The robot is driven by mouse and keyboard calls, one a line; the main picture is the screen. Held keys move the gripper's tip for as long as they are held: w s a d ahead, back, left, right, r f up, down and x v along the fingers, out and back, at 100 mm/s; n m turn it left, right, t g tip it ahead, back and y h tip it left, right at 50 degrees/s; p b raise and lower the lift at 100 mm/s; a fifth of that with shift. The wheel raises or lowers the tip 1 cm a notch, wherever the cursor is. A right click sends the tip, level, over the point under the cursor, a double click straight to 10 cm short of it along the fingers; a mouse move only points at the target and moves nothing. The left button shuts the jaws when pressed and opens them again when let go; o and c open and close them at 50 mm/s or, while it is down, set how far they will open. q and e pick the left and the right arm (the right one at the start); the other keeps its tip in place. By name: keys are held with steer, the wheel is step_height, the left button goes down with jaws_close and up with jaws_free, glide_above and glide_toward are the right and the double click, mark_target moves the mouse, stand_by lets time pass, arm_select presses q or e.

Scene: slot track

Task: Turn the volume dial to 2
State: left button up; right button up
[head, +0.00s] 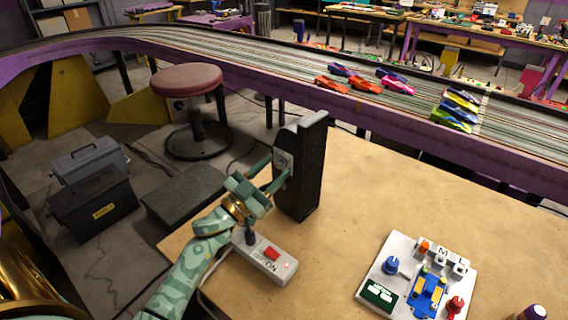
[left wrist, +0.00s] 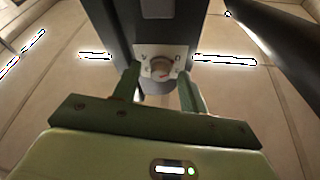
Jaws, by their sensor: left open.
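The volume dial (left wrist: 161,67) is a small round knob on a pale plate (left wrist: 146,50) on the front of a tall black box. In the left wrist view it sits between my fingertips, and the marks around it are too small to read surely. In the head view the black box (head: 305,175) stands upright at the table's left edge, with the dial largely hidden by my gripper. My left gripper (head: 272,171) is open at the box's left face, its fingers on either side of the dial (left wrist: 160,78). I cannot tell whether they touch it. My right gripper is not in view.
A grey switch box (head: 265,262) with a red button and black lever lies below my left gripper. A white control panel (head: 415,275) with knobs is at the front right. The table's middle (head: 370,200) is bare. A slot track (head: 300,75) with several toy cars runs behind.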

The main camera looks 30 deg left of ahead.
arm_select(q)
steer(key=shift+r, duration=0.1)
steer(key=shift+c, duration=1.2)
jaws_close()
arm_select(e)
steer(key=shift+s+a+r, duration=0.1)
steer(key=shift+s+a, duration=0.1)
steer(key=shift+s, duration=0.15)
arm_select(q)
steer(key=shift+m, duration=0.4)
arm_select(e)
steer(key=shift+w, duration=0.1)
